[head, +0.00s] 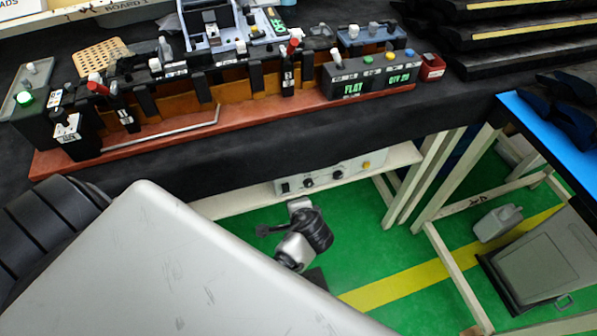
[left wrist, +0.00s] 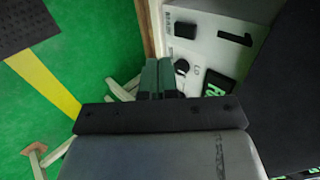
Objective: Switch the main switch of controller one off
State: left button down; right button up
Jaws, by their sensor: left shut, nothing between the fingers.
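Controller one is a white panel (head: 325,181) on a shelf under the black table in the head view. Its face carries a black switch at its left end, two dark knobs and a yellow button. In the left wrist view the panel (left wrist: 207,45) appears turned, with a large "1", a black switch (left wrist: 185,30), a black knob (left wrist: 182,67) and a dark display (left wrist: 216,84) with green characters. I cannot tell the switch's position. My left gripper (left wrist: 159,65) is shut and empty, its fingertips beside the knob in the picture, contact unclear. My right gripper is not in view.
The pale shelf edge (left wrist: 153,25) runs close beside my left fingers. The black tabletop (head: 240,150) overhangs the panel and carries a red-brown board (head: 190,128) with several devices. Pale table legs (head: 408,180) stand to the right.

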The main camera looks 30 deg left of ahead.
aim_at(286, 188)
pick_arm(q)
jog(key=w+a+f+b, duration=0.2)
jog(key=w+a+b, duration=0.1)
jog(key=w+a+f+b, duration=0.1)
jog(key=a+b, duration=0.1)
jog(key=shift+w+a+f, duration=0.2)
jog(key=shift+w+f, duration=0.1)
jog(key=shift+f, duration=0.1)
